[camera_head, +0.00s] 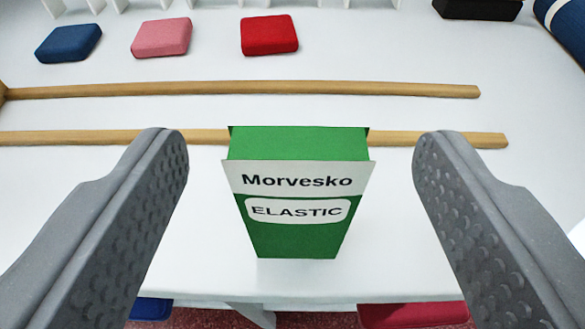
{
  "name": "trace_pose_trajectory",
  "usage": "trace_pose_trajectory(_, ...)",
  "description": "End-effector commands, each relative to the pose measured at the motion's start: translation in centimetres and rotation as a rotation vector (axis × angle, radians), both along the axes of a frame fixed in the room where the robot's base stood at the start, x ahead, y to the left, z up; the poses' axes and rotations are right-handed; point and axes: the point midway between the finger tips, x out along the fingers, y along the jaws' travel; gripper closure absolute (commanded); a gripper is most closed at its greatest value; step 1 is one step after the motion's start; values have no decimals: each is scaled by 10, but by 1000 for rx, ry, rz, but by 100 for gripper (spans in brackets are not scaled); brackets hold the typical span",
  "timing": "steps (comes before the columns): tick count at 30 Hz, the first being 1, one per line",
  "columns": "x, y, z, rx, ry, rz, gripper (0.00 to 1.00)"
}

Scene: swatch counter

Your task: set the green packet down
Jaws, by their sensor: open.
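The green packet (291,238) stands upright on the white counter, close to its front edge. Its label reads "Morvesko ELASTIC". My gripper (298,150) is open, with one grey finger on each side of the packet. There is a clear gap between the packet and each finger, and neither touches it.
Two wooden strips (250,88) run across the white counter (420,235) behind the packet. Blue (69,43), pink (162,37) and red (269,35) pads lie farther back. A black object (478,8) and a blue roll (565,28) are at the back right.

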Motion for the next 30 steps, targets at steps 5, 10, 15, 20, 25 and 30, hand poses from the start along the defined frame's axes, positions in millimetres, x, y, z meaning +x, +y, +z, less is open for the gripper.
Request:
trace_pose_trajectory(5,21,1,-6,-1,-6,0,34)
trace_pose_trajectory(10,25,1,-8,-1,-3,1,34)
trace_pose_trajectory(15,25,1,-7,-1,-3,0,48)
trace_pose_trajectory(20,25,1,-7,-1,-3,0,82)
trace_pose_trajectory(25,25,1,-7,-1,-3,0,86)
trace_pose_trajectory(30,25,1,-5,-1,-3,0,86)
